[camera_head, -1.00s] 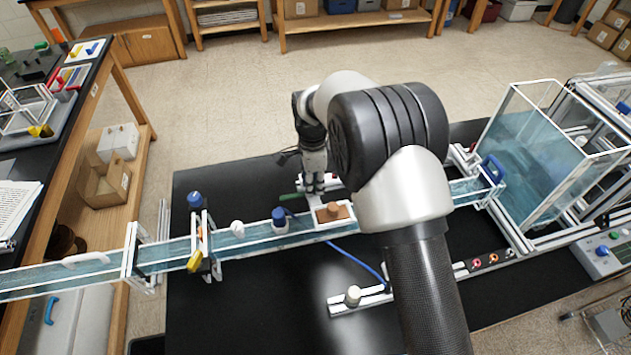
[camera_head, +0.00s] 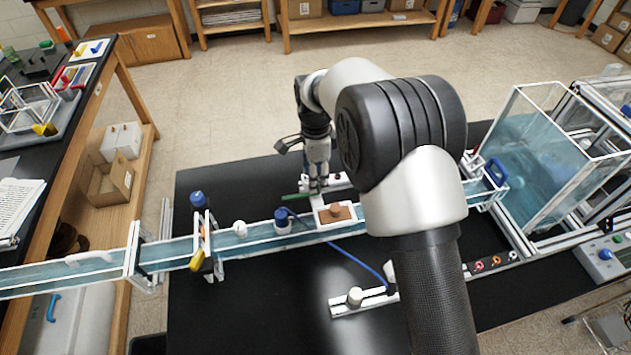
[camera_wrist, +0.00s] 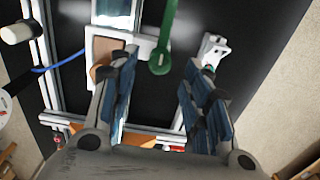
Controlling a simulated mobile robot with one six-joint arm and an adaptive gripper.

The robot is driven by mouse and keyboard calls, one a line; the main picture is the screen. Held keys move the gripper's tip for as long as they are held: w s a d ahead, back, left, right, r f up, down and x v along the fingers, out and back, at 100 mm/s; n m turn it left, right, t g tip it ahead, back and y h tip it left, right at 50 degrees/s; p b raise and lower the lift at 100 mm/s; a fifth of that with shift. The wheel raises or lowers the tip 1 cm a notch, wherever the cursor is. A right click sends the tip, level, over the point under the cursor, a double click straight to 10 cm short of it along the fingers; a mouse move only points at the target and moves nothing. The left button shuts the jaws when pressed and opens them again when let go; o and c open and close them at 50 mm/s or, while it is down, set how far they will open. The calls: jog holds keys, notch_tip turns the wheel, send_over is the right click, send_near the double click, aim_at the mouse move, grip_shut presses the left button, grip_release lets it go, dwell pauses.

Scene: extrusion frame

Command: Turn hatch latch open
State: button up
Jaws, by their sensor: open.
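A green bar (camera_wrist: 164,38), which looks like the latch lever, has a rounded end with a small hole and lies between my fingertips in the wrist view, apart from both. In the head view the green bar (camera_head: 293,196) shows just left of my gripper (camera_head: 318,186). A white-framed hatch with a brown panel and knob (camera_head: 335,214) sits at the channel, in front of my gripper. It also shows beside the left finger in the wrist view (camera_wrist: 104,47), partly covered. My gripper (camera_wrist: 162,64) is open and empty, its blue-padded fingers apart. Contact depth is unclear.
A clear water channel (camera_head: 170,252) crosses the black table (camera_head: 235,310), with a blue-capped fitting (camera_head: 283,220) on it. A blue tube (camera_head: 350,259) runs to a white rail (camera_head: 365,300). A water tank (camera_head: 540,150) stands at the right.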

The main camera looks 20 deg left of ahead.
notch_tip(320, 180, up, 8)
jog(key=shift+r, duration=0.2)
dwell(0.5)
